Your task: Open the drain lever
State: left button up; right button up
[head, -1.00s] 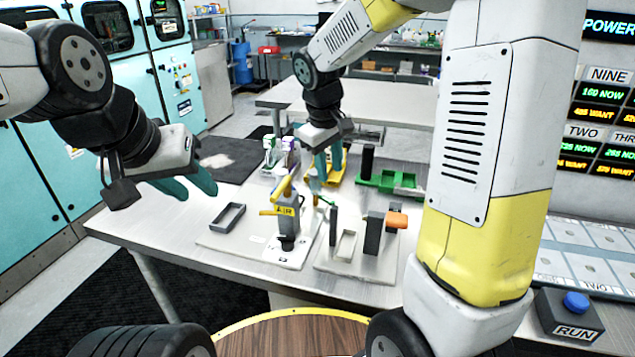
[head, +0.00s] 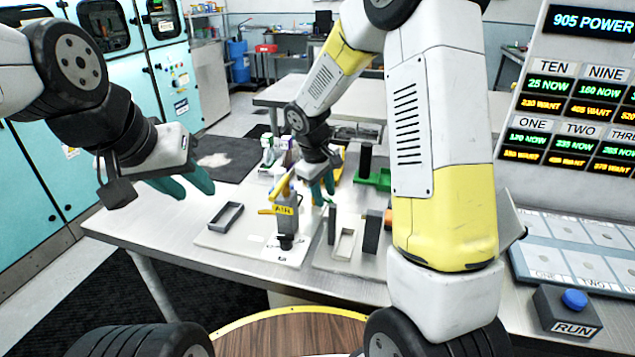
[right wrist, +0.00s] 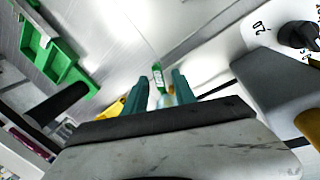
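A small green lever (right wrist: 158,76) with a white label shows between and just beyond my right fingertips in the right wrist view. The label is too small to read, so I cannot confirm it is the drain lever. My right gripper (right wrist: 160,90) is open around the line to that lever, and contact cannot be told. In the head view my right gripper (head: 318,192) points down just right of the grey air unit (head: 287,222), which carries a yellow AIR lever (head: 282,210). My left gripper (head: 184,184) is open and empty above the table's left part.
A grey open tray (head: 226,216) lies left of the air unit. Dark upright blocks (head: 371,232) and a pale frame (head: 345,243) stand to the right. A green holder (head: 374,178) is behind. The RUN button box (head: 567,311) sits at the right.

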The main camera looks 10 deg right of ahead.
grip_shut()
jog(key=shift+w+d+n+y, duration=0.15)
jog(key=shift+w+n, duration=0.05)
jog(key=shift+n, duration=0.7)
jog(key=shift+w+d+n+y, duration=0.15)
jog(key=shift+w+n, duration=0.05)
jog(key=shift+n, duration=0.7)
grip_release()
jog(key=shift+r, duration=0.15)
